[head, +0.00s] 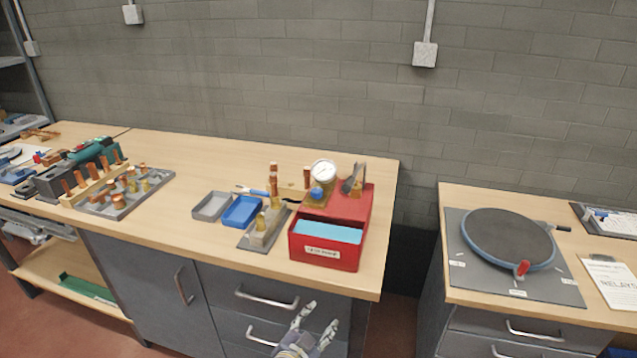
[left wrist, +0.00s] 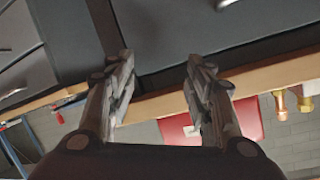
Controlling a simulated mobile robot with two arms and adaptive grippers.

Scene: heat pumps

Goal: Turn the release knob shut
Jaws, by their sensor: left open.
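A red box-shaped unit (head: 364,205) stands near the right end of the long bench, its front tray holding something light blue. On it are a round white dial gauge (head: 324,170), a small blue knob (head: 317,193) just below the dial and a dark lever-like part (head: 349,185). Which part is the release knob, and how far it is turned, I cannot tell. My left gripper (head: 320,317) is open and empty in front of the bench drawers, apart from the unit. In the left wrist view its fingers (left wrist: 162,78) are spread, with the red unit (left wrist: 222,122) beyond them.
Left of the unit are a grey tray (head: 211,206), a blue tray (head: 242,212) and a block with copper fittings (head: 262,236). A second bench (head: 480,196) with a round dark plate (head: 507,238) stands right, across a gap. Drawer handles (head: 267,299) jut out near my gripper.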

